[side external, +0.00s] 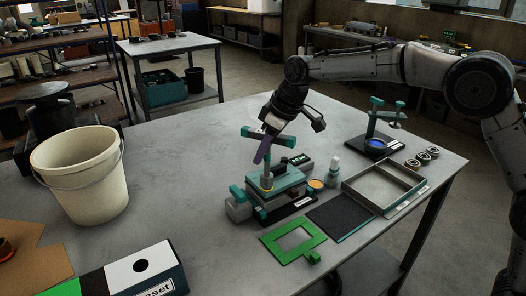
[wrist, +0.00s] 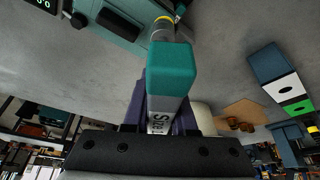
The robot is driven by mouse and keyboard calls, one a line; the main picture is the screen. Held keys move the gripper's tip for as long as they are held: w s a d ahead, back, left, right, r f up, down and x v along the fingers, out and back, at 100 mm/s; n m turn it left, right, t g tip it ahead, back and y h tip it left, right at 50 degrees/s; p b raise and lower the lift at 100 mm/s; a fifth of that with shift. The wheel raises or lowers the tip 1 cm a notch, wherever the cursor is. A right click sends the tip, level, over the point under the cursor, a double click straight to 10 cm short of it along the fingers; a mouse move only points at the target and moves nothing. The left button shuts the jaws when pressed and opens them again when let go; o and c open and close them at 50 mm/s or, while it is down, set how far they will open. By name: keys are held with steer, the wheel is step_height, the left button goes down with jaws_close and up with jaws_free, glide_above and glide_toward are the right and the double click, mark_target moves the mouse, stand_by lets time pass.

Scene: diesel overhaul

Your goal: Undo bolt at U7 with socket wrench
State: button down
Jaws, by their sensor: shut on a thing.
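My gripper (side external: 263,152) is shut on the socket wrench, with its purple fingers on either side of the grey, labelled part of the handle in the wrist view (wrist: 165,118). The socket wrench (side external: 284,141) has a crossbar with teal ends; one teal end (wrist: 172,70) fills the middle of the wrist view. Its shaft points down to a yellow-ringed socket at the top of the teal and grey fixture (side external: 290,181), also in the wrist view (wrist: 110,22). The bolt at U7 is hidden, and I cannot tell whether the socket is seated on it.
A green frame (side external: 282,251), a dark mat (side external: 340,219) and an open tray (side external: 361,200) lie in front and right. A white bottle (side external: 334,172) and teal stand (side external: 374,143) are behind. A bucket (side external: 80,175) stands left. The table between bucket and fixture is clear.

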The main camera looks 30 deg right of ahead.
steer(key=shift+r, duration=0.2)
stand_by(0.4)
steer(key=shift+r, duration=1.65)
steer(key=shift+r, duration=3)
steer(key=s+d, duration=0.1)
steer(key=s, duration=0.5)
steer(key=shift+s+d, duration=0.3)
steer(key=shift+s, duration=0.1)
